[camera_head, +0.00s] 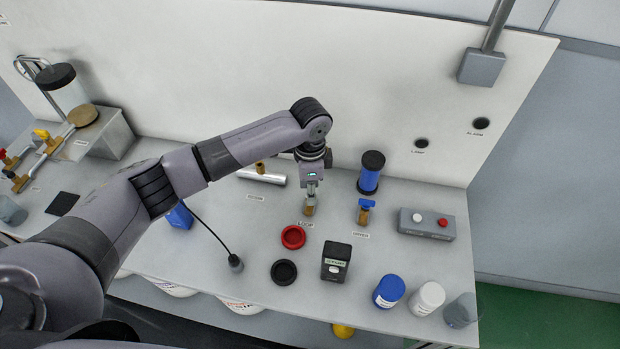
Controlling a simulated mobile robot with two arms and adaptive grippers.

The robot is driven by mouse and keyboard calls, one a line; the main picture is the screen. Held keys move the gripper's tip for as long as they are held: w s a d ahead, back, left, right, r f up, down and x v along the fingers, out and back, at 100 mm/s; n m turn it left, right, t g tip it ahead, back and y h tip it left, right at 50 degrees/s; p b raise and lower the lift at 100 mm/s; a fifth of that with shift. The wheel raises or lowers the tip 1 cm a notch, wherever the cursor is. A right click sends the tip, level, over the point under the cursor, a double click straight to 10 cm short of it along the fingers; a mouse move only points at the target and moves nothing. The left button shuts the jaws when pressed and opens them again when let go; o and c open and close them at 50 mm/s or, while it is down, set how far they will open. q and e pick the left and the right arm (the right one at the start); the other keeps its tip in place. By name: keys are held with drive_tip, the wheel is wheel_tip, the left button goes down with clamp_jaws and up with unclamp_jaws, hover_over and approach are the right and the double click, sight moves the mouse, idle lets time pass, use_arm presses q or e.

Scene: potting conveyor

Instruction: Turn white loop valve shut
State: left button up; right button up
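My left gripper (311,192) reaches over the bench from the left and points down onto the loop valve. Of that valve, only the brass body (309,209) shows clearly, just behind the LOOP label (306,224). Its white handle is hidden at the fingertips, so I cannot tell how it is turned. The fingers look close together right at the valve top, but whether they are shut on the handle is too small to see. My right gripper is not in view.
A blue-handled brass valve (365,210) stands close on the right, with a blue cylinder (371,173) behind it. A red ring (293,237), a black ring (284,272) and a black device (336,261) lie in front. A grey button box (427,224) sits further right.

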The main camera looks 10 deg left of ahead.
use_arm(q)
drive_tip(key=n+p, duration=0.2)
drive_tip(key=p, duration=0.1)
drive_tip(key=n+p, duration=0.6)
drive_tip(key=shift+r, duration=0.3)
drive_tip(key=n+p, duration=0.3)
drive_tip(key=shift+f+n, duration=0.1)
drive_tip(key=shift+n, duration=0.3)
drive_tip(key=shift+f+n+p, duration=0.1)
drive_tip(key=shift+n+p, duration=0.8)
drive_tip(key=shift+n, duration=0.3)
drive_tip(key=o, duration=1.2)
drive_tip(key=shift+c, duration=0.2)
wheel_tip(320, 180, up, 12)
